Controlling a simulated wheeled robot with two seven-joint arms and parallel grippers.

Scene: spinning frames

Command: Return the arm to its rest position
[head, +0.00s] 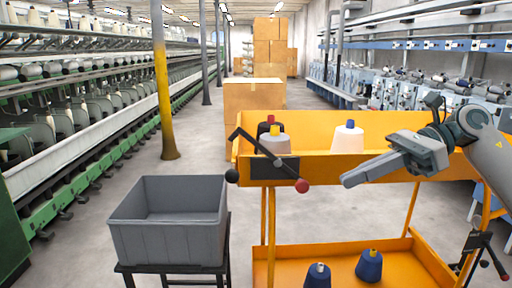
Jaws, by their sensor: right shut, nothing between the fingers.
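My right arm comes in from the right edge over the yellow-orange cart. Its grey gripper (347,181) points left and is shut and empty, in front of the cart's upper tray (318,168). It hides part of that tray. My left gripper is not in view.
Blue cones (369,266) stand on the cart's lower tray (412,262). An empty-looking grey crate (168,240) sits on a black stand at left. Cardboard boxes (252,96) and a yellow-based post (164,95) stand behind. Spinning machines line both sides; grey floor lies between.

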